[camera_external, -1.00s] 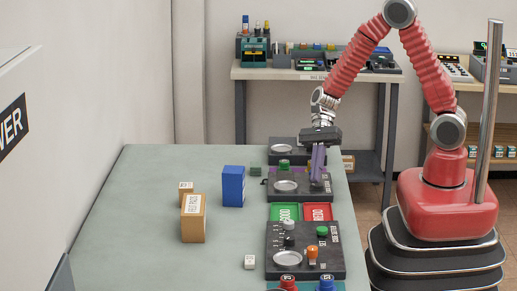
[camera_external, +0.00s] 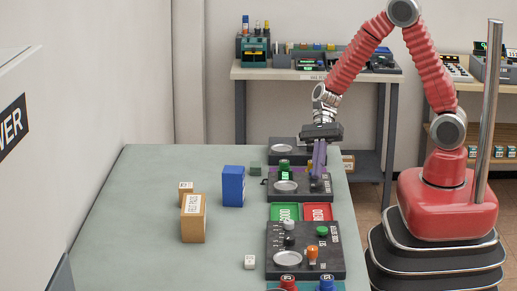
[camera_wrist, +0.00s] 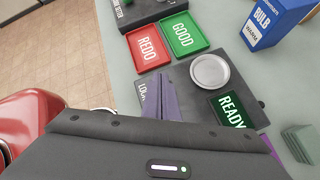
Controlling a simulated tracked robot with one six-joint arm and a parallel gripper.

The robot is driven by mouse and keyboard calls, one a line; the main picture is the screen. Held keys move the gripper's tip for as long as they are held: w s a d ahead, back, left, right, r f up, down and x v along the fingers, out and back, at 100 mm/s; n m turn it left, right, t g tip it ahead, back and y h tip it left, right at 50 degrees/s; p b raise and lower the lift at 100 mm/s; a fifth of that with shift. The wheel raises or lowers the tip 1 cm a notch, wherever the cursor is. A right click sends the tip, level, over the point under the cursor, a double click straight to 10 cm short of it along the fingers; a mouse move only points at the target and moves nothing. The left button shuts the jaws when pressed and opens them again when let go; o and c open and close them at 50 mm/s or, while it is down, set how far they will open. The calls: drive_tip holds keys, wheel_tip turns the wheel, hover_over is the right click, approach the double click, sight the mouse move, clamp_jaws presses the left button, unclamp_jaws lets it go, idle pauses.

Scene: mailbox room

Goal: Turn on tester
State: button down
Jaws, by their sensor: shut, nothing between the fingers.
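The dark tester panel (camera_external: 300,193) with a round silver plate lies near the right edge of the table. Its display (camera_wrist: 231,109) glows green and reads "READY" in the wrist view; the green glow also shows in the external view (camera_external: 285,173). My gripper (camera_external: 319,172) points down over the panel's right side, its purple fingers together and empty. In the wrist view the fingers (camera_wrist: 162,105) cover part of the panel, left of the silver plate (camera_wrist: 210,71). The control beneath the fingertips is mostly hidden, and I cannot tell whether they touch it.
A green GOOD tray (camera_external: 283,212) and red REDO tray (camera_external: 318,212) lie in front of the panel. A second panel (camera_external: 300,268) with several knobs is nearer. A blue bulb box (camera_external: 233,186) and tan box (camera_external: 193,219) stand left. The table's left side is clear.

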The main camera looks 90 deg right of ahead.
drive_tip(key=r, duration=0.1)
drive_tip(key=s+r, duration=0.1)
drive_tip(key=r, duration=0.2)
drive_tip(key=shift+s+r, duration=0.3)
drive_tip(key=shift+r, duration=0.1)
idle(0.4)
idle(0.5)
drive_tip(key=s+d+r+n+g+h, duration=0.15)
drive_tip(key=s+d+n+h, duration=0.3)
drive_tip(key=s+n, duration=0.75)
wheel_tip(320, 180, up, 13)
drive_tip(key=s+a+n+t+h, duration=0.1)
drive_tip(key=n+t+h, duration=0.3)
drive_tip(key=n, duration=0.8)
drive_tip(key=shift+s+a+t+h, duration=0.2)
drive_tip(key=shift+t+h, duration=0.15)
drive_tip(key=shift+t, duration=0.2)
